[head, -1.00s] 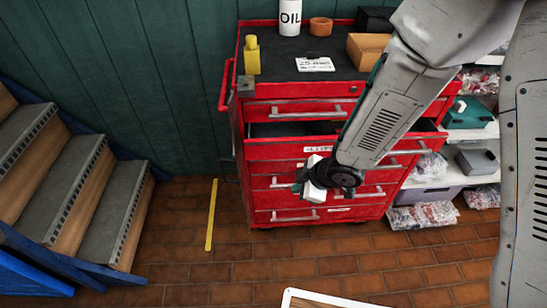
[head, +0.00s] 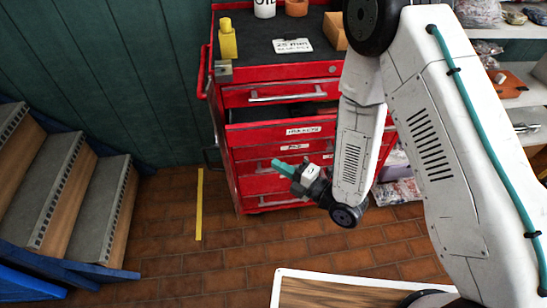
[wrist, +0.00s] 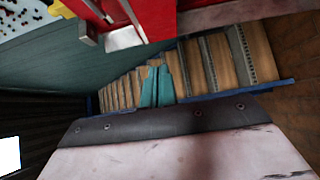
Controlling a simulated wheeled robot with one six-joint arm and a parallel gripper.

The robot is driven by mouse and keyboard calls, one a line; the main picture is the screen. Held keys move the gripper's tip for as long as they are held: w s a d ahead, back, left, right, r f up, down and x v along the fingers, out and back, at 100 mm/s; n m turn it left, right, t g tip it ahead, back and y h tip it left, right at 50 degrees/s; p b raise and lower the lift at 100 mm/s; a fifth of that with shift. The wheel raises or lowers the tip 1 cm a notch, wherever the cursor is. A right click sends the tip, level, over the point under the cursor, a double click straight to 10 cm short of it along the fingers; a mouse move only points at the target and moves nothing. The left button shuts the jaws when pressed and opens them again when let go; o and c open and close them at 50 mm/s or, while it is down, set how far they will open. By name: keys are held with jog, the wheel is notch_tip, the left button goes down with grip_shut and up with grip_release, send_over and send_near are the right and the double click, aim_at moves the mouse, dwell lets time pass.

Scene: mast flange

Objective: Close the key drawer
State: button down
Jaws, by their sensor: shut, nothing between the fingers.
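The red tool chest (head: 232,170) stands against the green wall. Its second drawer (head: 262,136) from the top is pulled out, with a dark interior showing behind its labelled front. The label is too small to read surely, and my arm hides the drawer's right part. My gripper (head: 277,163) has teal fingers, points left and is in front of the lower drawers, below the open drawer's front. It is shut and empty. Its fingers also show in the wrist view (wrist: 157,87), with red chest parts (wrist: 150,20) at the top.
A yellow bottle (head: 228,42), a white can (head: 264,8) and a small box (head: 335,32) stand on the chest top. Steps (head: 88,205) rise at the left. A wood-topped surface (head: 340,292) is at the bottom. The tiled floor before the chest is clear.

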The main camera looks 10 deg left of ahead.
send_near(245, 136)
jog(key=a, duration=0.4)
jog(key=shift+w+a, duration=0.35)
jog(key=shift+w, duration=0.55)
jog(key=shift+w+a, duration=0.15)
jog(key=shift+w, duration=0.35)
jog(key=w, duration=0.2)
jog(key=w+a, duration=0.1)
jog(key=w, duration=0.2)
jog(key=w+a, duration=0.1)
jog(key=w, duration=0.2)
jog(key=shift+w+a, duration=0.15)
jog(key=shift+a, duration=0.05)
jog(key=shift+w+r, duration=0.1)
jog(key=shift+w, duration=0.2)
